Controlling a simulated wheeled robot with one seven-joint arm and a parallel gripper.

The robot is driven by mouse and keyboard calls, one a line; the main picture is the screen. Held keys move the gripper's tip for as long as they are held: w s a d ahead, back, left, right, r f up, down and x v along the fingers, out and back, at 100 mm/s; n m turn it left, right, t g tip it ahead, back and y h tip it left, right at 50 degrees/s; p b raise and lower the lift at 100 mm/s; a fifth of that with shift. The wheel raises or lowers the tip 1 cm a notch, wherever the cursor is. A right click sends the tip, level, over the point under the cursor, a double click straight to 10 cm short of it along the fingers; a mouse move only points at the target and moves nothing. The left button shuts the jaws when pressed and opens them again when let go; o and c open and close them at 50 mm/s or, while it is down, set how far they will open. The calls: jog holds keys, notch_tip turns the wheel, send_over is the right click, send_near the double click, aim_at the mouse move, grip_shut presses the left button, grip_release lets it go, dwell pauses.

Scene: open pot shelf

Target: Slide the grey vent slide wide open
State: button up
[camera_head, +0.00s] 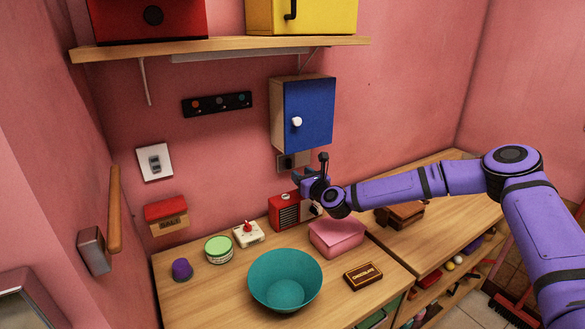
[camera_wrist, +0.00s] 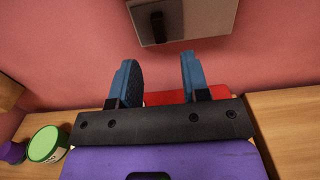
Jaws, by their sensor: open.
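A grey-brown plate (camera_head: 303,158) with a dark upright tab (camera_head: 287,162) at its left is fixed to the back wall, just below the blue cabinet. I take it to be the vent slide. In the wrist view the grey plate (camera_wrist: 205,18) is at the top, with its dark tab (camera_wrist: 157,26) left of the middle. My gripper (camera_head: 304,174) is just below and in front of the plate. In the wrist view its two blue fingers (camera_wrist: 158,62) stand apart with nothing between them. The tab is beyond the fingertips, roughly in line with the gap. I cannot tell the slide's exact opening.
The blue cabinet (camera_head: 308,113) with a white knob hangs right above. A red radio (camera_head: 287,211) stands below my gripper, and a pink container (camera_head: 337,238) is in front of it. A teal bowl (camera_head: 285,280) and chocolate box (camera_head: 363,277) are nearer on the counter.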

aim_at(290, 166)
jog(key=x, duration=0.6)
jog(key=shift+w+a, duration=0.25)
jog(key=shift+c, duration=0.2)
grip_shut()
